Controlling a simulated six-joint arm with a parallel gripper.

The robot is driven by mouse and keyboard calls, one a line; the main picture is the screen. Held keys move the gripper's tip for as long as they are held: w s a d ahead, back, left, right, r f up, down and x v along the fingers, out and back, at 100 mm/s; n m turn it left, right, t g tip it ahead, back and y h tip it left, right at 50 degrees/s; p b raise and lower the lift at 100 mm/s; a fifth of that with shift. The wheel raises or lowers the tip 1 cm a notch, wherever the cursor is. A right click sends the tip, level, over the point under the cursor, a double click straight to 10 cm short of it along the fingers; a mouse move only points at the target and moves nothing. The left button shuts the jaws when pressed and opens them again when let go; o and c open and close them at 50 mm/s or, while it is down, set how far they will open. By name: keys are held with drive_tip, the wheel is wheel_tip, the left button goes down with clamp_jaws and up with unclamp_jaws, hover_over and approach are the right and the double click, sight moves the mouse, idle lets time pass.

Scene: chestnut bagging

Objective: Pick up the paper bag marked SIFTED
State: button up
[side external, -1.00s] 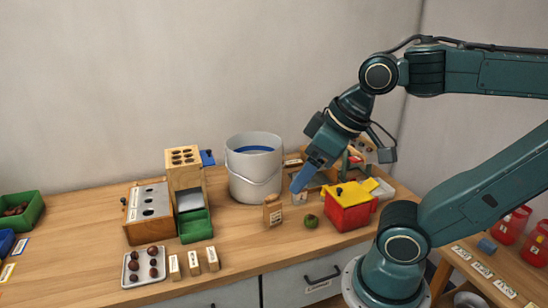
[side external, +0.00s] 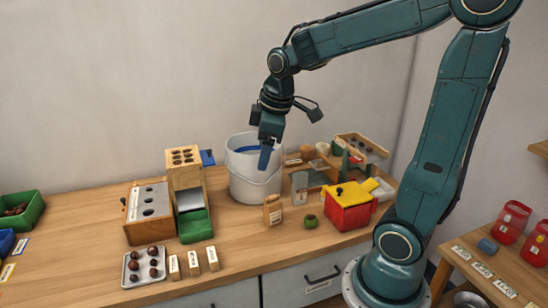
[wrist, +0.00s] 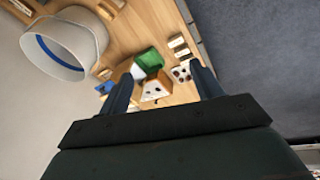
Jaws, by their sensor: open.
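A brown paper bag (side external: 272,211) with a pale label stands upright on the bench in front of the white bucket. Several small labelled packets (side external: 194,263) stand in a row near the front edge. The lettering is too small to read, so I cannot tell which is marked SIFTED. My gripper (side external: 265,163) points down, above and behind the brown bag in the side view, overlapping the bucket's front. In the wrist view my gripper (wrist: 164,80) has its two fingers wide apart with nothing held between them.
The white bucket (side external: 254,184) stands close behind the bag. A red box with a yellow lid (side external: 348,212) and a small green pot (side external: 310,221) are to its right. A wooden box with holes (side external: 148,214), a green tray (side external: 195,228) and a chestnut tray (side external: 133,278) are left.

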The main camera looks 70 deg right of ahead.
drive_tip(key=w+d+f+n+g, duration=0.2)
drive_tip(key=w+d+f+n, duration=0.1)
drive_tip(key=w+d+f, duration=0.45)
drive_tip(key=n+g, duration=0.1)
drive_tip(key=n, duration=0.3)
hover_over(273, 198)
drive_tip(key=shift+y, duration=0.4)
wheel_tip(273, 198, down, 12)
drive_tip(key=shift+w+f, duration=0.1)
drive_tip(key=shift+w, duration=0.05)
drive_tip(key=shift+f, duration=4.25)
drive_tip(key=shift+d+f, duration=0.15)
drive_tip(key=shift+f, duration=2.45)
drive_tip(key=shift+c, duration=0.3)
drive_tip(key=c, duration=1.1)
